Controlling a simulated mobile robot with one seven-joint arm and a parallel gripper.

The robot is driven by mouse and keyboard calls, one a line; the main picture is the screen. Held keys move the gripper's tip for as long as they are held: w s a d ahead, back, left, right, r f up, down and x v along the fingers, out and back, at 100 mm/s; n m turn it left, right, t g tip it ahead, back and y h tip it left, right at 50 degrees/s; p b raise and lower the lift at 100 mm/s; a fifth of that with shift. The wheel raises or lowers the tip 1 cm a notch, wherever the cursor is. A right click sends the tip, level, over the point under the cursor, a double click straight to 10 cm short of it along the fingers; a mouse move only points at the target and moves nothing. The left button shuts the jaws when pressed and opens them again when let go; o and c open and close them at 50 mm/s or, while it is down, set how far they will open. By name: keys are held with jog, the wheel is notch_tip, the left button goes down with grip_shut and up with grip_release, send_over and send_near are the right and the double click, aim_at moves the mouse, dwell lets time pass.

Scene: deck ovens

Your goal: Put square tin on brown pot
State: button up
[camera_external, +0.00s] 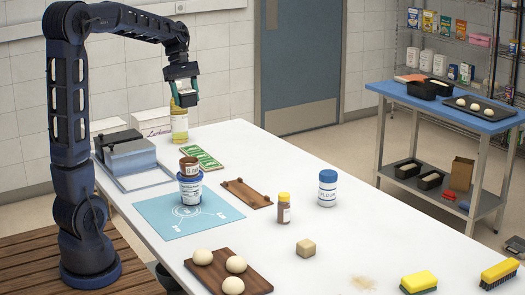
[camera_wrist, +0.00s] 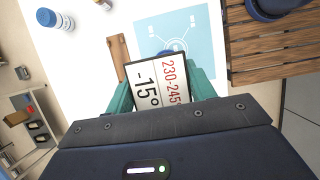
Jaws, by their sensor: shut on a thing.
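My gripper (camera_external: 184,91) is raised high above the back left of the white table. Its teal fingers are shut on the square tin (camera_external: 187,92). In the wrist view my gripper (camera_wrist: 160,92) has one finger on each side of the square tin (camera_wrist: 150,84), whose dark-rimmed white face reads "-15°" and "230-245". The brown pot (camera_external: 189,165) stands on a blue-and-white tub (camera_external: 190,189) on the light blue mat (camera_external: 165,213). The pot is apart from and below the gripper. I cannot make out the pot in the wrist view.
A yellow bottle (camera_external: 180,125) stands below my gripper. A metal box (camera_external: 130,158), green cards (camera_external: 203,158) and a small wooden board (camera_external: 247,193) lie around the tub. A brown bottle (camera_external: 284,208), white jar (camera_external: 327,188) and dough board (camera_external: 252,278) stand farther right and front.

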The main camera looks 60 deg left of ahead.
notch_tip(320, 180, down, 19)
jog(key=shift+f, duration=0.1)
dwell(0.5)
jog(key=o, duration=1.1)
jog(key=shift+f, duration=0.1)
jog(key=v, duration=1.2)
jog(key=s+d+r+m+t+y, duration=0.1)
jog(key=s+d+r+m, duration=0.1)
jog(key=s+d+m, duration=0.35)
jog(key=s+d+r+m+y, duration=0.1)
jog(key=s+d+r+m, duration=0.2)
jog(key=d, duration=0.5)
jog(key=s+d+f+m+t+y, duration=0.2)
jog(key=s+d+m+t, duration=0.1)
jog(key=s+d+m, duration=0.6)
jog(key=shift+s+t, duration=0.3)
jog(key=shift+s, duration=1.5)
jog(key=shift+m, duration=0.25)
